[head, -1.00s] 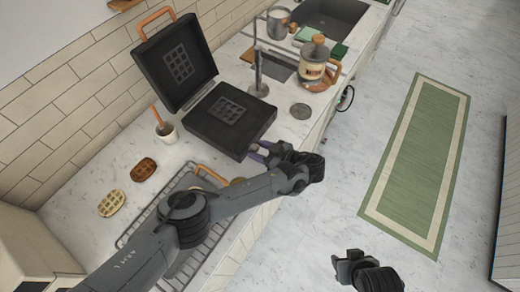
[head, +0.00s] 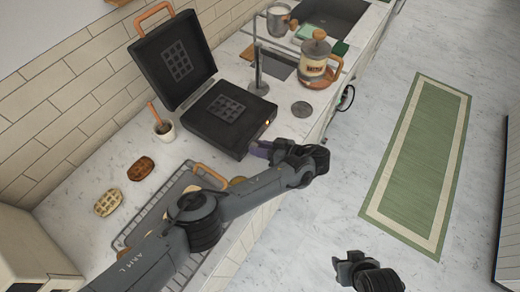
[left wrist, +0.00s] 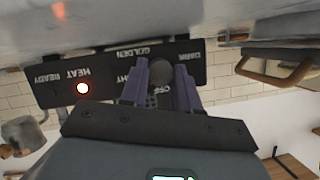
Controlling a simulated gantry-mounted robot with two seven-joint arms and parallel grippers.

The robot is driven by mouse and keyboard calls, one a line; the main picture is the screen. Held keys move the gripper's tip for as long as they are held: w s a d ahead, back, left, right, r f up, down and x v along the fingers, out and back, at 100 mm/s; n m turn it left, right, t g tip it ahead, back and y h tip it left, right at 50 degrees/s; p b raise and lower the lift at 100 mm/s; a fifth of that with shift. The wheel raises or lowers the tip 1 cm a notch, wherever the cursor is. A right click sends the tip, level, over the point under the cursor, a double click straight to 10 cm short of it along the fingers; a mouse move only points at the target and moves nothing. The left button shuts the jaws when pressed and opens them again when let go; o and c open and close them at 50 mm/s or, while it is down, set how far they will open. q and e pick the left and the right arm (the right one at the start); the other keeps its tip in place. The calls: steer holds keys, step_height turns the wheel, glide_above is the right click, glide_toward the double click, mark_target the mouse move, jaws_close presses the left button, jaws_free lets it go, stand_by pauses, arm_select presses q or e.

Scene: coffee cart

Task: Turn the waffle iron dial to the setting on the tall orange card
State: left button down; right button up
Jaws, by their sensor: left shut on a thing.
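The black waffle iron (head: 232,112) stands on the counter with its lid (head: 178,62) raised. In the left wrist view its front panel (left wrist: 110,62) appears upside down, with HEAT, READY, GOLDEN, DARK and OFF labels; another label is partly hidden. The HEAT lamp (left wrist: 83,88) glows orange. The dark round dial (left wrist: 166,73) sits between the purple fingers of my left gripper (left wrist: 160,80), which is shut on it. The fingers hide part of the dial, so its setting is unclear. My right gripper (head: 352,268) hangs empty over the floor, its jaws unclear. I cannot make out a tall orange card.
A wire rack with a tray (head: 160,215) lies under my left arm. Two waffles (head: 142,168) and a cup with a brown-handled tool (head: 163,130) are left of the iron.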

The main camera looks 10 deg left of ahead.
arm_select(q)
steer(key=shift+d+m+g+y+b, duration=0.1)
steer(key=shift+m+g+y+b, duration=0.3)
steer(key=shift+m+g+b, duration=0.35)
steer(key=shift+w+m, duration=0.1)
steer(key=shift+m, duration=0.25)
steer(key=c, duration=0.8)
jaws_free()
